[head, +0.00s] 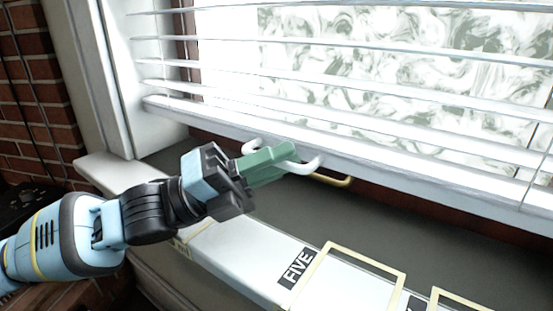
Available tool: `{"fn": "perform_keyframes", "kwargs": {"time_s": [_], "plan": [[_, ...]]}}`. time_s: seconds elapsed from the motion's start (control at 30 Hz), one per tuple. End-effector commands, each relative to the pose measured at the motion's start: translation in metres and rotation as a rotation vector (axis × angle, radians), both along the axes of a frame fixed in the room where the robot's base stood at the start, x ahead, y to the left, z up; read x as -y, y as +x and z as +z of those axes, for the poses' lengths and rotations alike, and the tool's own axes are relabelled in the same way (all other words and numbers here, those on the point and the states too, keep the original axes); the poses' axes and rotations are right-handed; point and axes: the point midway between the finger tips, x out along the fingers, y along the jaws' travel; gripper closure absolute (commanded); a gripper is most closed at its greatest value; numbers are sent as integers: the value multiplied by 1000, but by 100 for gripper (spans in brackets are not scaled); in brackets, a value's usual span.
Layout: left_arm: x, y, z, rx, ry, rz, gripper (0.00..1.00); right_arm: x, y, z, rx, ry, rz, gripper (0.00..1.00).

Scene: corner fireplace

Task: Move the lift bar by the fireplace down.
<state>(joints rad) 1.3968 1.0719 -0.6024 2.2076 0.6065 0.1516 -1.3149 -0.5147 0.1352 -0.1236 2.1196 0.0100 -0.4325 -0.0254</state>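The lift bar (306,166) is a small white handle on the bottom rail of the white window blind (350,160). Its two curved ends show at either side of my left gripper. My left gripper (270,164) has a dark grey body and green fingers. It reaches in from the left, and its fingers lie close together over the middle of the bar, seemingly shut on it. The fingers hide that middle part. My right gripper is not in view.
A yellow handle (335,181) sits just behind and below the bar. Below is a grey sill (400,230). A white box marked FIVE (240,255) and pale yellow frames (403,278) lie in front. A brick wall (35,100) stands at the left.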

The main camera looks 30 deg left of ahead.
Motion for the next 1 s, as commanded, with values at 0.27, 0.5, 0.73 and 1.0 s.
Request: {"fn": "perform_keyframes", "kwargs": {"time_s": [0.27, 0.5, 0.73, 1.0], "plan": [[0, 0, 0, 1, -1, 0, 80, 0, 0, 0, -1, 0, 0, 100], [-1, 0, 0, 1, 0, 1, 80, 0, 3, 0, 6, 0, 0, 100], [-12, -8, -5, -1, 2, 2, 80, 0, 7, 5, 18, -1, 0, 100], [-33, -21, -12, -3, 1, 4, 80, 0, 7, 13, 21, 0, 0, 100]]}}
